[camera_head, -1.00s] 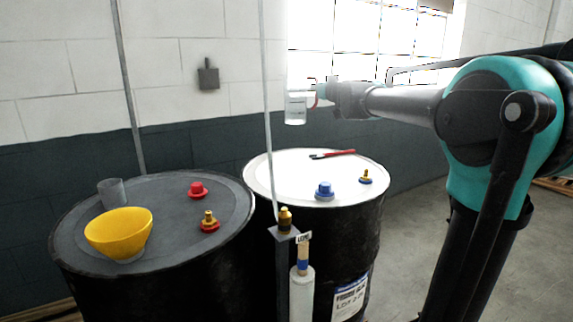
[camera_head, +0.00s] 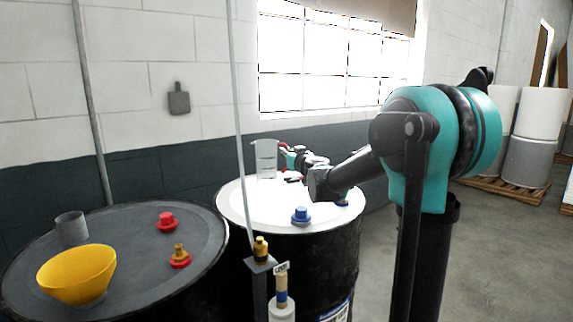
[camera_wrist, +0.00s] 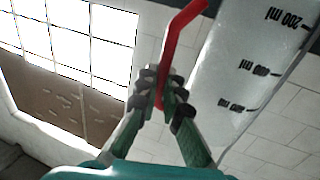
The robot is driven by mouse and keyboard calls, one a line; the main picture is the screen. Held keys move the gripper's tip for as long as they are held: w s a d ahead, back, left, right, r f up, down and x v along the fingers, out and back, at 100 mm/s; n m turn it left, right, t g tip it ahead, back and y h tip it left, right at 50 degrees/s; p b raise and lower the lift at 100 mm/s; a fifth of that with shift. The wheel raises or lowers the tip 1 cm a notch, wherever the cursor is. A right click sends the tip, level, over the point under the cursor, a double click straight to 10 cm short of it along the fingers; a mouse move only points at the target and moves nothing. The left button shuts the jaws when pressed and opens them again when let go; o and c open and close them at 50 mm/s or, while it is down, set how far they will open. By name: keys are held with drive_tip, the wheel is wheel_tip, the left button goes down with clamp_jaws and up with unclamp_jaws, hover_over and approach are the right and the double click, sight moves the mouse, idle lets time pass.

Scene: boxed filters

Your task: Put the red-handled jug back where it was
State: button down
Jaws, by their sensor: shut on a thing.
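The clear jug (camera_head: 266,160) with graduation marks is upright at the back of the white-topped drum (camera_head: 262,218). Whether its base touches the drum top or hovers just above it I cannot tell. My gripper (camera_head: 288,158) is at the jug's right side, shut on its red handle. In the wrist view the fingers (camera_wrist: 160,98) pinch the red handle (camera_wrist: 171,55), and the marked jug wall (camera_wrist: 240,75) fills the upper right.
A blue cap (camera_head: 301,216) stands near the white drum's front edge. The grey drum (camera_head: 135,222) at left carries a yellow bowl (camera_head: 76,274), a grey cup (camera_head: 72,229) and red fittings (camera_head: 167,220). A thin upright pole (camera_head: 238,110) stands in front, between the drums.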

drive_tip(key=shift+f, duration=2.2)
drive_tip(key=c, duration=1.7)
unclamp_jaws()
drive_tip(key=shift+s, duration=0.15)
drive_tip(key=v, duration=1.1)
drive_tip(key=shift+s+d, duration=0.2)
drive_tip(key=shift+s, duration=0.15)
